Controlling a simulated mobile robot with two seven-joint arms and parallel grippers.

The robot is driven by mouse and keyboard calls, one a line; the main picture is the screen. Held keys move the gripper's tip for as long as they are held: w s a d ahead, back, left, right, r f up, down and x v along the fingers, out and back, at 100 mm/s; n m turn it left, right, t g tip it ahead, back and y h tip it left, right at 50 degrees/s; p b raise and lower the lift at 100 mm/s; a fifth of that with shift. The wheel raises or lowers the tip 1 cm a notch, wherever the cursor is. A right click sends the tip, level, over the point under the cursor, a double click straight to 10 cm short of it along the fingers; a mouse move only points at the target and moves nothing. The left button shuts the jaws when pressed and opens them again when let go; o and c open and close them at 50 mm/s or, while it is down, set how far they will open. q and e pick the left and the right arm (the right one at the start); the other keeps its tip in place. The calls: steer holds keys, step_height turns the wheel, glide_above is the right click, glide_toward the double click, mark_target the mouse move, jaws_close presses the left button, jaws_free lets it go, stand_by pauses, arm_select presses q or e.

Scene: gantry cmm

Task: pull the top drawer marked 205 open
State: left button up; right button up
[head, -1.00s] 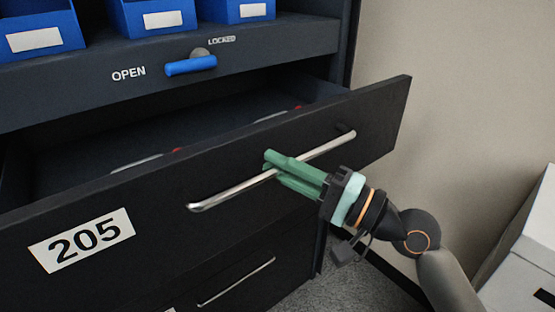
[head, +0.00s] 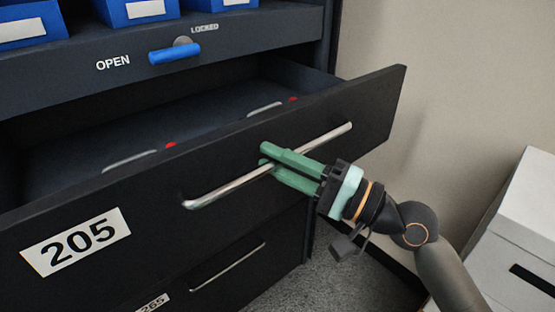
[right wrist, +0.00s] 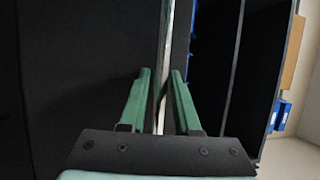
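The top drawer (head: 375,105), black with a white 205 label (head: 75,242), stands partly open, and its dark inside shows behind the front. Its silver bar handle (head: 228,187) runs slantwise across the front. My right gripper (head: 266,160), with green fingers, is shut on the handle near its middle, one finger on each side of the bar. In the right wrist view the handle (right wrist: 165,45) runs between the two fingers (right wrist: 160,75). The blue latch lever (head: 174,54) above the drawer points toward OPEN. My left gripper is not in view.
A lower drawer with its own handle (head: 228,266) is closed beneath. Blue bins (head: 135,10) stand on the shelf above. A white box (head: 510,225) stands on the right by the wall. Grey carpet (head: 330,285) shows between the cabinet and the box.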

steer(key=shift+o, duration=1.3)
steer(key=shift+d, duration=0.1)
arm_select(q)
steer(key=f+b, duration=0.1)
steer(key=b, duration=0.1)
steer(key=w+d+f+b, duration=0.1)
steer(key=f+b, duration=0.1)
steer(key=b, duration=0.1)
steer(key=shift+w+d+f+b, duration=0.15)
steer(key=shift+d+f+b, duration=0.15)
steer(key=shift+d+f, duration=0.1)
arm_select(e)
steer(key=v, duration=1.2)
steer(key=shift+d, duration=0.15)
steer(key=shift+s, duration=0.15)
